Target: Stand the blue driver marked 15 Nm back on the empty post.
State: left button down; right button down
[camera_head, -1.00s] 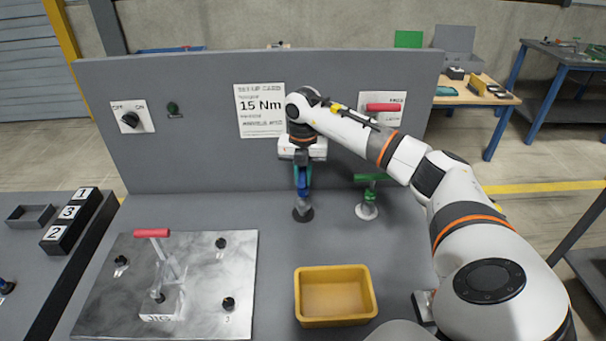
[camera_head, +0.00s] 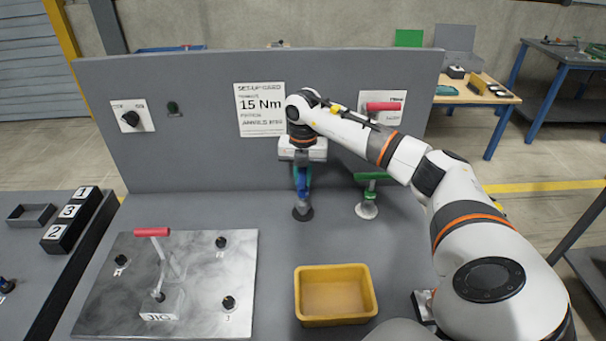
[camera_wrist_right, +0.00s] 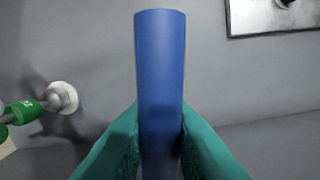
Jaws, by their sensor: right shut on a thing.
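The blue driver (camera_head: 302,180) is held upright between the teal fingers of my right gripper (camera_head: 303,173), in front of the grey panel. Its lower end is at the dark round base of a post (camera_head: 303,214); I cannot tell whether it is fully seated. In the right wrist view the blue driver (camera_wrist_right: 160,70) runs between the two closed fingers (camera_wrist_right: 160,140). No 15 Nm marking is readable on it. The green driver (camera_head: 368,178) stands on a post with a pale base (camera_head: 367,211), just right. My left gripper is not in view.
A yellow bin (camera_head: 335,296) stands in front of the posts. A metal jig plate (camera_head: 110,265) with a red-handled clamp (camera_head: 152,233) lies at left. The grey panel (camera_head: 200,160) closes off the back and carries a 15 Nm set-up card (camera_head: 261,110).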

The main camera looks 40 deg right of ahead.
jog(key=shift+f, duration=0.75)
dwell(1.2)
jog(key=c, duration=1.3)
grip_release()
jog(key=shift+o, duration=0.2)
jog(key=shift+b, duration=0.3)
